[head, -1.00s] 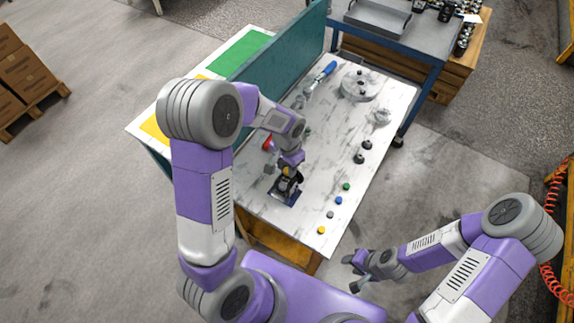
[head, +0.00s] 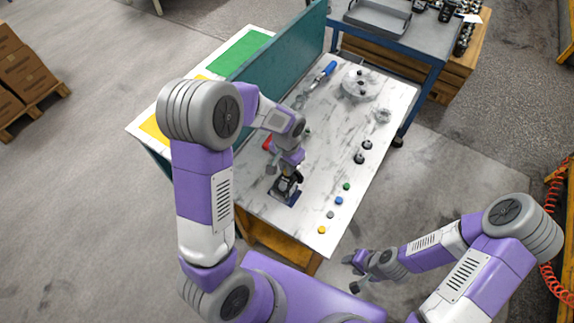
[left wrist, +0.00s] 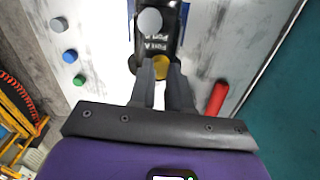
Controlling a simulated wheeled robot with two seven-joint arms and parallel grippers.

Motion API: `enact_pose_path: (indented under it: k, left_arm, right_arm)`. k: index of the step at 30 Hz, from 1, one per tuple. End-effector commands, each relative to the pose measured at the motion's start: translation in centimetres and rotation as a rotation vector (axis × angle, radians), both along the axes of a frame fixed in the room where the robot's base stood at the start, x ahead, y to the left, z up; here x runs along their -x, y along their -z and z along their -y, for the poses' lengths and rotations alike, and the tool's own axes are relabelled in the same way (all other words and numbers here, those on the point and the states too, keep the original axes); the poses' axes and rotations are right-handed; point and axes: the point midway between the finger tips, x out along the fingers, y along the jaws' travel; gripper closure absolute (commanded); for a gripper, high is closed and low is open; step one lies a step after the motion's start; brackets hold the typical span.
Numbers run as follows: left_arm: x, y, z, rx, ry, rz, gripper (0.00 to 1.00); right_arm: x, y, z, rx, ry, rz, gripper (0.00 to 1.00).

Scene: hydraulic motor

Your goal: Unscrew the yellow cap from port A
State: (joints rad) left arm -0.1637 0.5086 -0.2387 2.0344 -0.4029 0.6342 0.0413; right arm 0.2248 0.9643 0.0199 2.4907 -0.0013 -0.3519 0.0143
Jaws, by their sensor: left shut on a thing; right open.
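The black hydraulic motor (head: 287,186) stands on a blue base on the marble-topped table. In the left wrist view its dark body (left wrist: 157,30) shows white "Port A" lettering and a round grey cap (left wrist: 149,21). The yellow cap (left wrist: 161,67) at port A sits between the fingertips of my left gripper (left wrist: 161,72), which is shut on it. I cannot tell whether its thread is still engaged. In the head view my left gripper (head: 289,173) is at the top of the motor and hides the cap. My right gripper (head: 361,272) is open and empty, off the table's front right.
Yellow (head: 322,230), grey (head: 330,214), blue (head: 339,200) and green (head: 346,186) discs lie along the table's right edge. A red object (left wrist: 217,98) lies beside the motor. A teal panel (head: 275,50) borders the left; a round metal part (head: 360,84) sits at the back.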

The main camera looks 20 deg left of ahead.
Motion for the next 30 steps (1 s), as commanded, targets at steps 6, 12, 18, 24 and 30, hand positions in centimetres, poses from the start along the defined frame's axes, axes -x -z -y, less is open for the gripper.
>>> enact_pose_path:
  k: [6, 12, 18, 24, 30]
  left_arm:
    - [0.0, 0.0, 0.0, 0.000, -0.189, 0.000, 1.00]
    - [0.0, -0.2, 0.0, 0.000, -0.186, 0.000, 1.00]
    - [0.0, -1.6, 0.0, 0.000, -0.185, 0.001, 1.00]
    - [0.0, -3.3, 0.0, 0.001, -0.185, 0.002, 1.00]
    - [0.0, -4.2, 0.0, 0.000, -0.185, 0.001, 1.00]
  right_arm:
    - [0.0, 0.4, 0.0, 0.000, 0.000, 0.000, 0.57]
    - [0.0, 0.2, 0.0, 0.000, 0.000, 0.000, 0.57]
    - [0.0, -0.9, 0.0, 0.000, 0.000, 0.000, 0.57]
    - [0.0, -2.2, 0.0, 0.000, 0.000, 0.000, 0.57]
    - [0.0, -2.9, 0.0, 0.000, 0.000, 0.000, 0.57]
